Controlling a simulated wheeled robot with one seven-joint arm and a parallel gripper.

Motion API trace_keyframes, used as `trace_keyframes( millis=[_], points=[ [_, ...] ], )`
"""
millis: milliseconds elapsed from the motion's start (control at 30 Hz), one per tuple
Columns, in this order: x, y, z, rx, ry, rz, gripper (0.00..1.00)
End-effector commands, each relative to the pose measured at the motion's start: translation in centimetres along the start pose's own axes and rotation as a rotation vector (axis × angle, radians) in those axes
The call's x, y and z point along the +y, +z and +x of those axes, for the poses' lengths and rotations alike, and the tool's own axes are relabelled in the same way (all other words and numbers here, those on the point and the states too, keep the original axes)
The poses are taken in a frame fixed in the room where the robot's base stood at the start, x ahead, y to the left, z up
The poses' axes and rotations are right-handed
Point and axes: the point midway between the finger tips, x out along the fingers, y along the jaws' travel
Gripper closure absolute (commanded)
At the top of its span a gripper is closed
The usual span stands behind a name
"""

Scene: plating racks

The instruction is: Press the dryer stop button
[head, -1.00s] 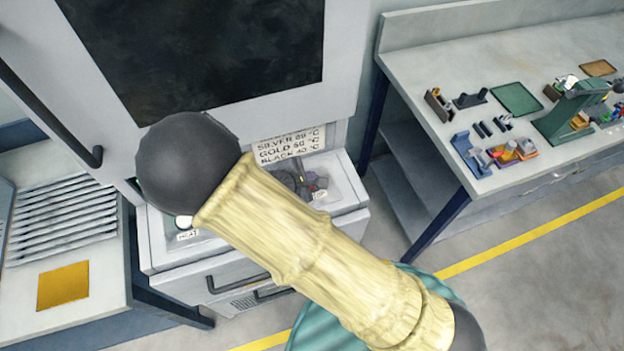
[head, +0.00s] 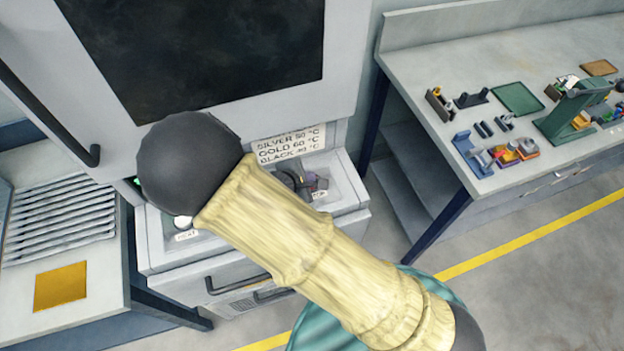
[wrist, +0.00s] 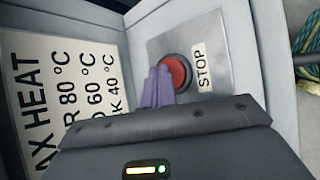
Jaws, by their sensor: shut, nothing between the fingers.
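The red stop button (wrist: 174,72) sits on a grey panel beside a white STOP label (wrist: 203,70) in the wrist view. My gripper (wrist: 157,84) is shut and empty, its purple fingers in front of the button and overlapping its left edge. I cannot tell whether the fingertips touch it. In the head view my gripper (head: 308,181) is small at the dryer's control ledge, and the button is hidden there. The dryer (head: 345,60) has a large dark window. My arm covers the middle of its ledge.
A temperature sign (head: 290,146) stands above the ledge. A white button with a HEAT label (head: 186,236) is at the ledge's left. A workbench (head: 420,60) with small tools stands right, and a slatted table (head: 100,275) left. Open floor (head: 550,270) lies in front.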

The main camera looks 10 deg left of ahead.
Motion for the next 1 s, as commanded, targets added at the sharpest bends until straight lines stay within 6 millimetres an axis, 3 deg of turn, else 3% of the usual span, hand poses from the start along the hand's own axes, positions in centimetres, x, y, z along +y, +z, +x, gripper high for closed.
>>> trace_keyframes(
  millis=[1000],
  points=[
    [0.9, 0.9, -1.2, 0.000, 0.000, 0.000, 1.00]
  ],
)
